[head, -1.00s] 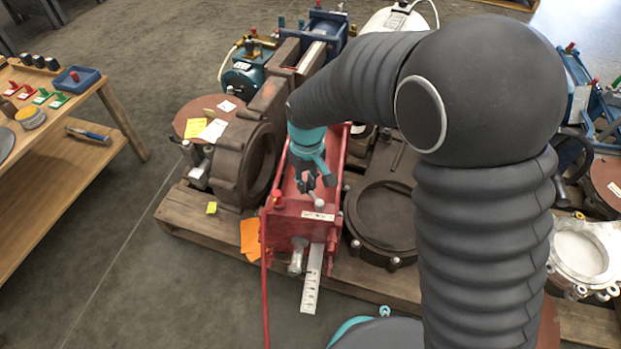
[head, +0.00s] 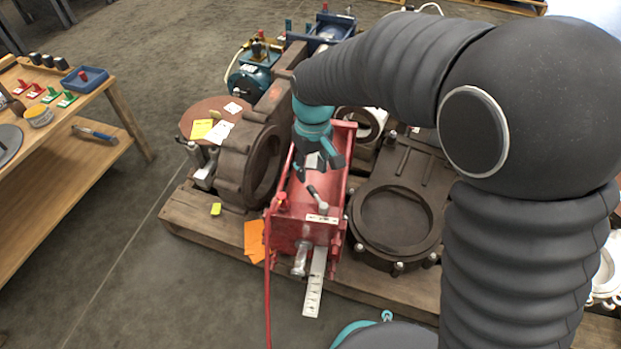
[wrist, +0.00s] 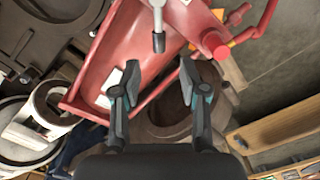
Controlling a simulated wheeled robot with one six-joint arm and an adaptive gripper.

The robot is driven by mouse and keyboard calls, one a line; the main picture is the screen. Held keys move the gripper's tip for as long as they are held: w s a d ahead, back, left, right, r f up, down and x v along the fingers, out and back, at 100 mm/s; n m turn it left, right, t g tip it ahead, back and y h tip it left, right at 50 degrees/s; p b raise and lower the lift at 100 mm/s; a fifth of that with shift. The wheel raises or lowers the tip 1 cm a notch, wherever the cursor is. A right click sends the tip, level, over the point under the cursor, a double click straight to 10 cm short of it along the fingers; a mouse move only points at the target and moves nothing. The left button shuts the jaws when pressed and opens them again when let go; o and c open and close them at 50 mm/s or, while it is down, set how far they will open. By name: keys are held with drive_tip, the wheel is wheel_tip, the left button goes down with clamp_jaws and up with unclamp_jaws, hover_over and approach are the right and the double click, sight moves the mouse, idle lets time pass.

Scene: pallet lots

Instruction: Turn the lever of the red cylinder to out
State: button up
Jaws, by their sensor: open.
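The red cylinder (head: 292,230) lies on a wooden pallet, its near end facing me. Its lever (head: 318,197), a pale metal stem with a dark tip, rises from the top near that end, beside a white label (head: 322,218). The lever's tip leans left and away in the head view. My gripper (head: 316,170) is open and empty, just beyond the lever tip and apart from it. In the wrist view the lever (wrist: 158,22) points down toward the gap between the fingers (wrist: 158,70). The label's lettering is too small to read.
Dark castings stand close on both sides: an upright ring (head: 232,165) left and a flat round flange (head: 392,222) right. A red hose hangs off the near end, beside a white scale strip (head: 314,285). A wooden workbench (head: 65,165) stands left; floor between is clear.

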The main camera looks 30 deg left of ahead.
sight(311, 187)
wheel_tip(311, 187, up, 6)
drive_tip(key=shift+f, duration=0.15)
idle(0.6)
drive_tip(key=s+d+r+m+t+p, duration=0.2)
drive_tip(key=s+d+r+m, duration=0.1)
drive_tip(key=d, duration=1)
drive_tip(key=s+d+r+m+t+p, duration=0.2)
drive_tip(key=d+r+m, duration=0.3)
drive_tip(key=d, duration=0.8)
drive_tip(key=s+d+r+m+t+p, duration=0.1)
drive_tip(key=s+d+r, duration=0.4)
drive_tip(key=d, duration=0.8)
wheel_tip(311, 187, up, 2)
drive_tip(key=m+p, duration=0.1)
drive_tip(key=m, duration=0.1)
drive_tip(key=shift+d+r+m+t, duration=0.15)
drive_tip(key=shift+d+m+t, duration=0.25)
drive_tip(key=shift+d, duration=0.15)
